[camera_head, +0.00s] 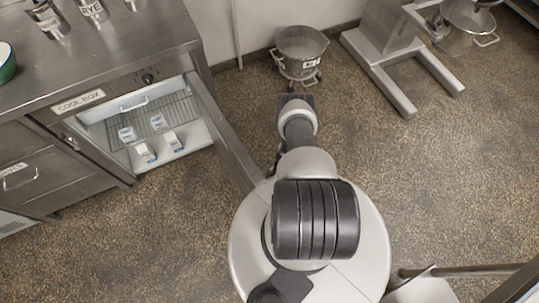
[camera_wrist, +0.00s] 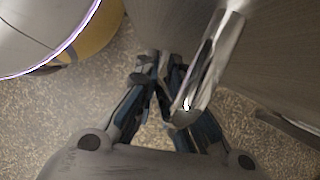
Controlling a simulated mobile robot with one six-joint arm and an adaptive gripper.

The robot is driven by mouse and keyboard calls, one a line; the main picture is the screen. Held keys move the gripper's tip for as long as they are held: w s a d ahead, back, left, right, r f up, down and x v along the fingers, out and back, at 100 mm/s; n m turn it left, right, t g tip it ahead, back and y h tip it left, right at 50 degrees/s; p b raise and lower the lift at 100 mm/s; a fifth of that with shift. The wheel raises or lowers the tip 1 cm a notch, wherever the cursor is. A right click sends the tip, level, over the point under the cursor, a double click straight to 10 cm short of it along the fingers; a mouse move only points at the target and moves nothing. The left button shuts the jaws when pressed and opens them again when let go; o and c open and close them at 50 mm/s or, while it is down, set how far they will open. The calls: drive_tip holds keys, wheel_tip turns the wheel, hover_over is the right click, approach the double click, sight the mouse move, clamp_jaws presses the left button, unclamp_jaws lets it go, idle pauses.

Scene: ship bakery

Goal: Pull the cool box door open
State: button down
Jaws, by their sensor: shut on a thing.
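The cool box (camera_head: 97,124), marked by a label above its opening, is under the steel counter at the left of the head view. Its door (camera_head: 226,139) stands swung far out from the front, edge-on to the head camera, and the lit inside shows. In the wrist view the door's grey face (camera_wrist: 275,45) fills the upper right, with a shiny bar handle (camera_wrist: 213,62) on it. My gripper (camera_wrist: 165,85) is shut on the handle near its lower end. In the head view my arm hides the gripper and handle.
Several small cartons (camera_head: 145,152) stand inside the cool box on or near a wire rack (camera_head: 178,108). A metal bucket on a wheeled stand (camera_head: 301,48) is at the wall. A grey machine's feet (camera_head: 385,85) stand at upper right. Speckled floor between is clear.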

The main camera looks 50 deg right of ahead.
drive_tip(key=shift+s+a, duration=0.1)
drive_tip(key=c, duration=1.7)
unclamp_jaws()
drive_tip(key=v, duration=1.2)
